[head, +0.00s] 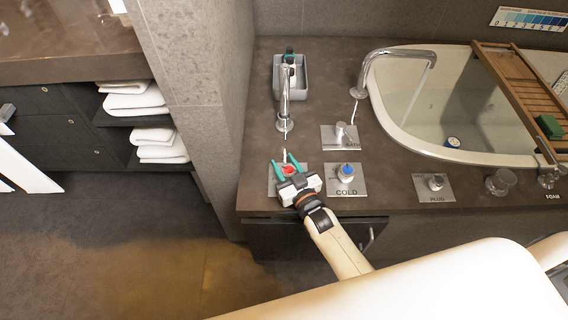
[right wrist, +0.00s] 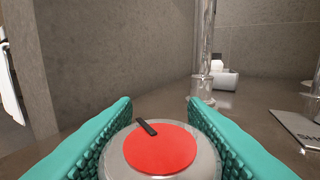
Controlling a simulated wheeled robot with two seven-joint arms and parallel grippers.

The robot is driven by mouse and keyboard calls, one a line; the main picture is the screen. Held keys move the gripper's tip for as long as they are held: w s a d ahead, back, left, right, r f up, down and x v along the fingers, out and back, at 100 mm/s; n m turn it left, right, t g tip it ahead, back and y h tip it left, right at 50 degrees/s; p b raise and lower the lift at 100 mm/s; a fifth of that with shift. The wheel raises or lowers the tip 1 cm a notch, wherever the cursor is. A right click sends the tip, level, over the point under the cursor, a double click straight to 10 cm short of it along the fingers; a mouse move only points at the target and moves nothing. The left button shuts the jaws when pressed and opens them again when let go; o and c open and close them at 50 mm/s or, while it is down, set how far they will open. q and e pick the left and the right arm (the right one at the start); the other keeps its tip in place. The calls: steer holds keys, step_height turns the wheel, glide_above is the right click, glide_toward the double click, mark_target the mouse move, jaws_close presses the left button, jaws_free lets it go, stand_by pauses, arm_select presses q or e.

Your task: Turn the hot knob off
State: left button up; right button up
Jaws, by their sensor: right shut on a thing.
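The hot knob is a round metal knob with a red top (head: 288,170) at the left end of the counter front, left of the blue-topped cold knob (head: 347,171). In the right wrist view, the hot knob (right wrist: 160,150) fills the space between the teal finger pads. A dark marker line on its red cap points up and to the left. My right gripper (head: 289,165) is shut on the hot knob, one finger on each side. Most of the hot plate is hidden under the gripper. My left gripper is not in view.
A chrome faucet (head: 284,100) stands just behind the hot knob, with a grey tray (head: 303,72) behind it. A shower/bath knob plate (head: 341,143) and a plug knob (head: 436,182) are to the right. The bathtub (head: 405,125) is farther right. A stone wall (head: 190,75) rises at the left.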

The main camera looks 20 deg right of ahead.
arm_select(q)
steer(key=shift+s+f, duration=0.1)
arm_select(e)
steer(key=shift+m+h, duration=0.6)
steer(key=shift+h, duration=0.4)
steer(key=shift+d, duration=0.15)
steer(key=o, duration=1)
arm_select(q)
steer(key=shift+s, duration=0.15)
arm_select(e)
steer(key=shift+s, duration=0.1)
